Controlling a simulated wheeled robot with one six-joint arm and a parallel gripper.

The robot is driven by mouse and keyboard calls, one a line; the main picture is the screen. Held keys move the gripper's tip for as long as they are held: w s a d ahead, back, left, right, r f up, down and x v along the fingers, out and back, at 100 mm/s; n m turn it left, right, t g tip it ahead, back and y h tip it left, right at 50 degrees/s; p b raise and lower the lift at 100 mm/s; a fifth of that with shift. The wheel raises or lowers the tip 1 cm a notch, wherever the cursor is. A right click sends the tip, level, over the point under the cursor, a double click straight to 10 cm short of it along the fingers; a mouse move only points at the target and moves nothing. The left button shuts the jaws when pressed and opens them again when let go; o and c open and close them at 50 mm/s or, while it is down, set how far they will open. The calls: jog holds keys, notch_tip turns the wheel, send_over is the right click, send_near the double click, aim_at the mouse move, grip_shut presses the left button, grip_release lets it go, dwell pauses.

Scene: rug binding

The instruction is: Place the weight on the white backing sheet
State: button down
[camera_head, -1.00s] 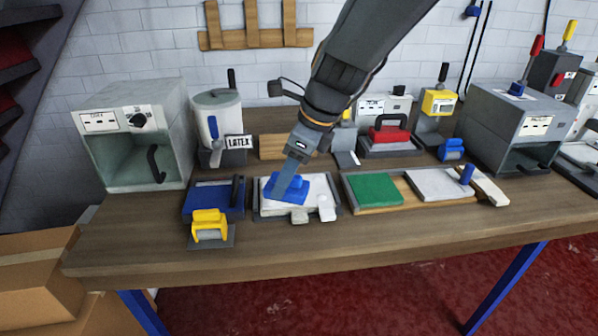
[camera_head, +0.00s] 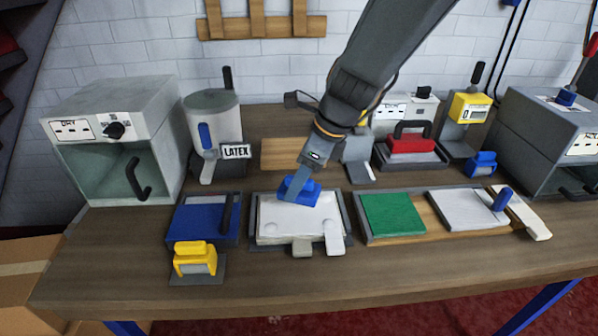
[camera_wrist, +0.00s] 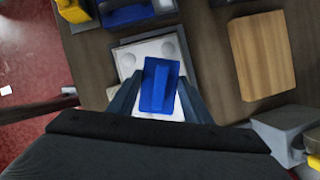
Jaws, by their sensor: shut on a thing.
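The blue weight (camera_head: 298,191) has a raised grip bar, and my gripper (camera_head: 292,188) is shut on it. In the head view it overlaps the back part of a white sheet (camera_head: 298,225) in the middle grey-edged tray. In the wrist view the weight (camera_wrist: 158,85) sits between my two fingers, with the white sheet (camera_wrist: 148,50) behind it. I cannot tell whether the weight touches the sheet or hangs just above it. Another pale sheet (camera_head: 462,208) lies on the right board, beside a green sheet (camera_head: 393,214).
A blue pad (camera_head: 200,222) and yellow-handled tool (camera_head: 194,260) stand left of the tray. Bare tabletop runs along the front edge.

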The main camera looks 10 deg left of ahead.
aim_at(304, 189)
jog(key=shift+f, duration=2.4)
jog(key=shift+f, duration=0.1)
jog(key=c, duration=0.9)
grip_release()
jog(key=shift+f, duration=0.1)
jog(key=shift+d+r, duration=0.1)
jog(key=shift+r, duration=0.35)
jog(key=v, duration=1.1)
jog(key=shift+s+d+r+b, duration=0.15)
jog(key=shift+b, duration=0.2)
jog(key=s+d+f+n+h, duration=0.1)
jog(key=s+d+f+n, duration=0.1)
jog(key=d+n, duration=0.4)
jog(key=s+d+f+n+h, duration=0.1)
jog(key=s+d+f+n, duration=0.2)
jog(key=d+n, duration=0.3)
jog(key=s+d+f+n+h, duration=0.2)
jog(key=d+n, duration=0.4)
jog(key=d, duration=0.5)
jog(key=shift+s+f+n+t, duration=0.15)
jog(key=shift+s+f, duration=0.1)
jog(key=shift+f, duration=0.35)
jog(key=shift+s+f+n+t, duration=0.15)
jog(key=shift+s+f, duration=0.05)
jog(key=shift+f, duration=0.4)
jog(key=shift+s+d+f+n, duration=0.2)
jog(key=shift+s+d+n, duration=0.15)
jog(key=shift+n, duration=0.25)
